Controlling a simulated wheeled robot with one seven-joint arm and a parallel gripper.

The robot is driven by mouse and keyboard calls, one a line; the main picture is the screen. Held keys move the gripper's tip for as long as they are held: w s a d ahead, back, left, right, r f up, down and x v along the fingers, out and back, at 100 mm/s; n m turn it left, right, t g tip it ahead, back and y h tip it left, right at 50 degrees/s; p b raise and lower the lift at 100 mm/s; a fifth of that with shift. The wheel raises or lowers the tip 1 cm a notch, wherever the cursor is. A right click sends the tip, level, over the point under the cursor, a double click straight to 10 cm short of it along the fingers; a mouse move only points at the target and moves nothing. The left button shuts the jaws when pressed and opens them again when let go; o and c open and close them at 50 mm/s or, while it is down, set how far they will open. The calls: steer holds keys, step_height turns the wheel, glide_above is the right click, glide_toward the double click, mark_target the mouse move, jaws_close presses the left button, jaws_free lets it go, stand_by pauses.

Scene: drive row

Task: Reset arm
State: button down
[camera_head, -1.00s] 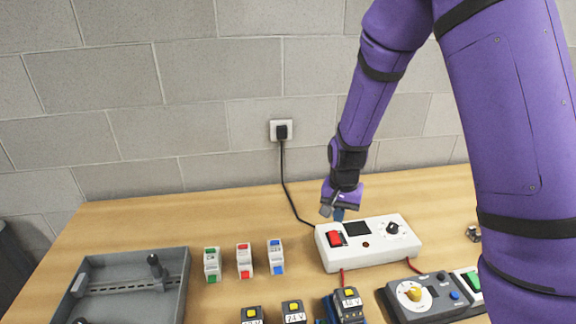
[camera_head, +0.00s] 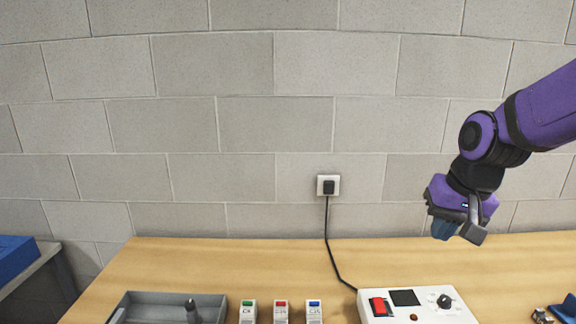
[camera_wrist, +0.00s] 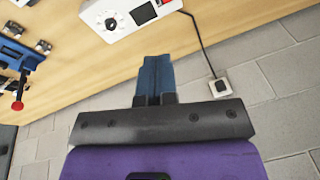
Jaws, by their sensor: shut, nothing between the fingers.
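My gripper (camera_head: 458,230) is at the right of the head view, raised above the back of the wooden table and in front of the wall. Its dark blue fingers also show in the wrist view (camera_wrist: 155,78), pressed together with nothing between them. My purple arm comes in from the right edge. The gripper touches nothing that I can see.
A white power unit (camera_head: 418,308) with a red switch stands on the table (camera_head: 250,262), its cord running to a wall socket (camera_head: 328,186). Several small modules (camera_head: 281,312) and a grey tray (camera_head: 150,300) stand front left. A blue box (camera_head: 14,256) sits far left. The table's back strip is clear.

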steer(key=s+d+r+n+t, duration=0.1)
steer(key=s+r, duration=0.3)
steer(key=s, duration=0.3)
steer(key=s+d+r+n+t+h, duration=0.1)
steer(key=s+d+r, duration=0.1)
steer(key=s+r, duration=0.2)
steer(key=s, duration=0.3)
steer(key=shift+s+r+n, duration=0.2)
steer(key=shift+r+n, duration=0.05)
steer(key=shift+n, duration=0.05)
